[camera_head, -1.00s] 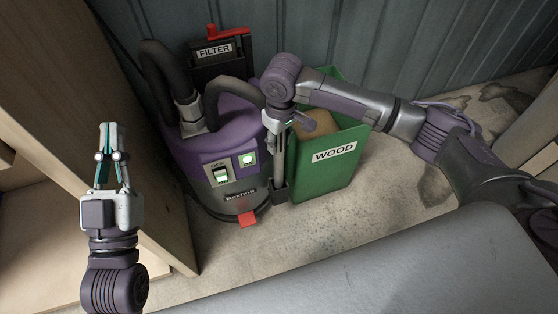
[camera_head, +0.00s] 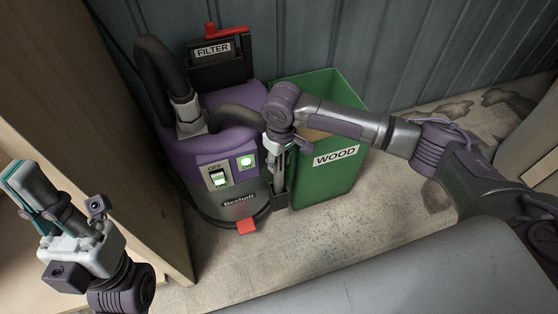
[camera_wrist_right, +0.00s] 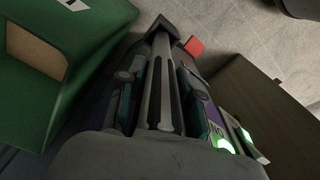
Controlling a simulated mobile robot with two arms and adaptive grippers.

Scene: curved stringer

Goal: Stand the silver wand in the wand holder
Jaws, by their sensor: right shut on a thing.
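The silver wand (camera_head: 277,172) is upright between the purple vacuum (camera_head: 205,150) and the green bin. My right gripper (camera_head: 278,152) points down and is shut on the wand; the right wrist view shows the wand (camera_wrist_right: 160,85) running between the two fingers (camera_wrist_right: 160,100). The dark wand holder (camera_head: 279,199) is at the vacuum's lower right side. The wand's lower end is at the holder (camera_wrist_right: 163,30), but I cannot tell whether it sits fully inside. My left gripper (camera_head: 22,186) is at the far left, seen side-on, away from the wand.
The green bin (camera_head: 330,180) labelled WOOD stands right beside my right gripper. Behind the vacuum is a dark FILTER box (camera_head: 220,60) with a red handle. A wooden panel (camera_head: 130,140) is on the left. The concrete floor (camera_head: 300,245) in front is clear.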

